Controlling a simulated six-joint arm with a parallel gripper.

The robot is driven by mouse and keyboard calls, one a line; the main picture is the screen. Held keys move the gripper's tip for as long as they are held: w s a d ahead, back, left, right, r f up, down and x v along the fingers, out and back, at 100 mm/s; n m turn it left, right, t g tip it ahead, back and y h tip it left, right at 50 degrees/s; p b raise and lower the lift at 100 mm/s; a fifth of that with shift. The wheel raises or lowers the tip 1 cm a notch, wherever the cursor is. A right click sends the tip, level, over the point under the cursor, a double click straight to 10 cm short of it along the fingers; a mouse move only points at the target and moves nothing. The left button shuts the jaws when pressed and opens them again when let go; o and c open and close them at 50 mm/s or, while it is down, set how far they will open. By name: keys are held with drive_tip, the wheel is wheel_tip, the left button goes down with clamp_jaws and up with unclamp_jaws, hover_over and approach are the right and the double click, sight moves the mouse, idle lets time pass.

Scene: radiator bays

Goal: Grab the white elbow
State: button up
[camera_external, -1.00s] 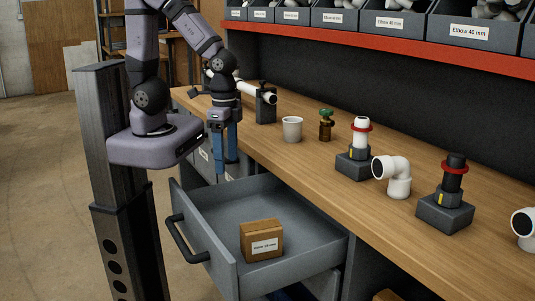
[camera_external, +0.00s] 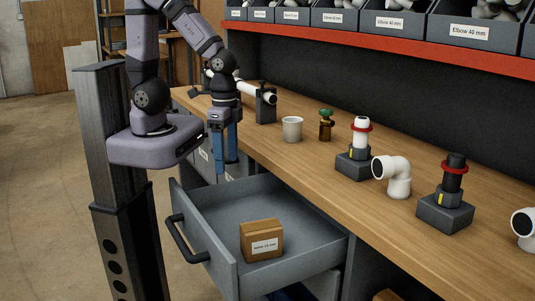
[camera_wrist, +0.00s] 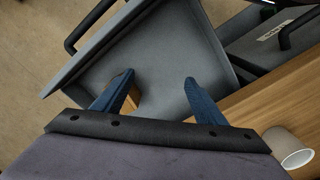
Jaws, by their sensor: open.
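A white elbow (camera_external: 398,178) stands on the wooden workbench between two dark block fixtures, its open end facing left. A second white elbow (camera_external: 524,226) is cut off by the right edge of the external view. My gripper (camera_external: 227,165) points down at the bench's left edge, by the open drawer, well left of both elbows. Its blue fingers are apart with nothing between them; they also show in the wrist view (camera_wrist: 158,80). No white elbow shows in the wrist view.
The open grey drawer (camera_external: 225,262) holds a cardboard box (camera_external: 261,240). A white cup (camera_external: 292,129), a brass valve with a green handle (camera_external: 326,125), a block with a white pipe (camera_external: 354,162) and one with a black pipe (camera_external: 445,211) stand on the bench (camera_external: 330,200). Labelled bins line the shelf above.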

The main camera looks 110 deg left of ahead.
drive_tip(key=shift+o, duration=0.5)
drive_tip(key=m+t+y, duration=0.3)
drive_tip(key=m+t, duration=0.1)
drive_tip(key=t, duration=0.9)
approach(377, 163)
drive_tip(key=w+d+f, duration=0.1)
drive_tip(key=w+d, duration=0.2)
drive_tip(key=w, duration=0.4)
drive_tip(key=a+f, duration=0.1)
drive_tip(key=a+n+y+b, duration=0.1)
drive_tip(key=w+a+f+n+y+b, duration=0.1)
drive_tip(key=a, duration=0.1)
drive_tip(key=shift+w+a+f, duration=0.1)
drive_tip(key=shift+a+f, duration=0.05)
drive_tip(key=shift+f, duration=0.2)
drive_tip(key=shift+a+n+y, duration=0.3)
drive_tip(key=shift+a+n, duration=0.05)
drive_tip(key=shift+n, duration=0.05)
drive_tip(key=shift+p+x, duration=1.05)
drive_tip(key=shift+x, duration=2.55)
drive_tip(key=shift+d, duration=0.1)
